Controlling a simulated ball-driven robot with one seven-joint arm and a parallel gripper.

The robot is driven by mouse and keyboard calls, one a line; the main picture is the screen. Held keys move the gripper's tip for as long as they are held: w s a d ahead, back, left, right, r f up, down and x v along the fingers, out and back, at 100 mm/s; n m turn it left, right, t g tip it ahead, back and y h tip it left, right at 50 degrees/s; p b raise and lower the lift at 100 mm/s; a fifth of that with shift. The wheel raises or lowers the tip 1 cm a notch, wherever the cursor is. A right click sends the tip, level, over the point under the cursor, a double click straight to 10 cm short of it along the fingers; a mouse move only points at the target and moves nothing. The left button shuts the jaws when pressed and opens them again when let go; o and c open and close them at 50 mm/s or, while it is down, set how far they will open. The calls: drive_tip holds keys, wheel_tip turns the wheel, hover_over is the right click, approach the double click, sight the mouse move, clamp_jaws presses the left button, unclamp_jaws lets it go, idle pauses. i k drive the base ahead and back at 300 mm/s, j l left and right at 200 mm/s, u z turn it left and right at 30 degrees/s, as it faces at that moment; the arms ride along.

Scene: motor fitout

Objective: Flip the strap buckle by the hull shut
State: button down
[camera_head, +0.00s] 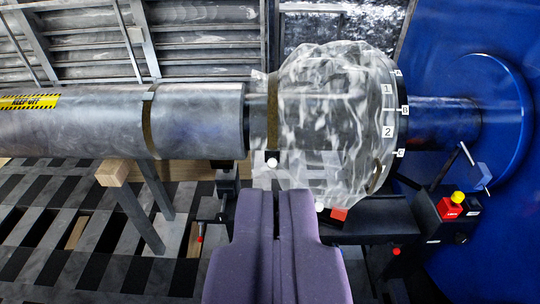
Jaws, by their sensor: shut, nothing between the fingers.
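A long grey motor cylinder (60,125) runs left to right toward the blue hull (505,50). Two brown strap bands go round the assembly: one on the cylinder (149,120), the other nearer the hull (272,110). A small black buckle part with a white knob (272,161) sits at the bottom of the nearer-hull band. I cannot tell whether it is open. My gripper (275,192), with purple fingers, is shut and empty, its tips just below that knob in the picture.
Clear wrinkled wrap (320,110) covers the part beside a flange with numbered labels (388,110). Right of my fingers are a white knob (320,207), a red block (339,214) and a control box with a yellow button (458,198). A wooden-topped stand (115,172) is left.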

sight(272, 162)
drive_tip(key=i, duration=1.7)
